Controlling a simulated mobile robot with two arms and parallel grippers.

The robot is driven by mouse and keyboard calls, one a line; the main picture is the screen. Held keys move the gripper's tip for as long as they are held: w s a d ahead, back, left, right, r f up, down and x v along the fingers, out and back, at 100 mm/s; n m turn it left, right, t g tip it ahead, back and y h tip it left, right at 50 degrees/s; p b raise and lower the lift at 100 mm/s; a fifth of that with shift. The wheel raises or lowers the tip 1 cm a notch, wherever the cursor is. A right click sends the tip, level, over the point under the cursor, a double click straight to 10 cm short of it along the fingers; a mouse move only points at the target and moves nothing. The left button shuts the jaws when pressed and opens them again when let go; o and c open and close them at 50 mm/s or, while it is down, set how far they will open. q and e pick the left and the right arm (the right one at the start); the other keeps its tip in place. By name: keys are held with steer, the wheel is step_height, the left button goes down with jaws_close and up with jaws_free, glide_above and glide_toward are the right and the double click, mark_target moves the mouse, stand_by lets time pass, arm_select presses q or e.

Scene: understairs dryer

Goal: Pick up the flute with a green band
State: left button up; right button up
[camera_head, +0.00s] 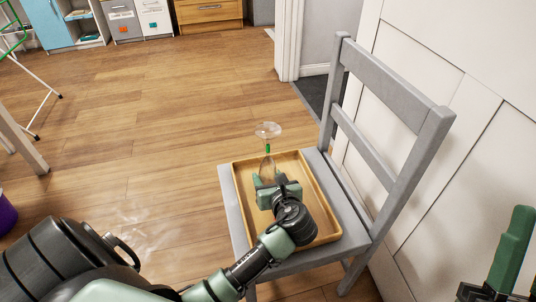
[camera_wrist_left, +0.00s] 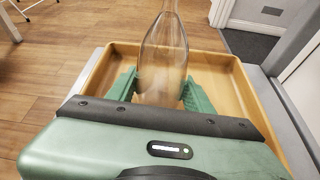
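The clear flute (camera_head: 267,168) stands upside down over the wooden tray (camera_head: 325,226), its round foot at the top and a green band on its stem. In the left wrist view, its clear bowl (camera_wrist_left: 163,58) rises between the two green fingers of my left gripper (camera_wrist_left: 160,88). The fingers lie close against both sides of the bowl; I cannot tell whether they press on it. The bowl's lower end is hidden behind the gripper body. In the head view my left gripper (camera_head: 268,181) is over the tray. My right gripper (camera_head: 508,255) shows only partly at the right edge.
The tray rests on a grey chair (camera_head: 228,194), whose backrest (camera_head: 390,88) rises on the right beside white panelling (camera_head: 485,130). Open wooden floor (camera_head: 130,110) lies to the left. A purple container (camera_head: 5,215) is at the left edge. Cabinets stand at the back.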

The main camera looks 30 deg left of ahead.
arm_select(q)
steer(key=c, duration=0.6)
steer(key=shift+c, duration=0.2)
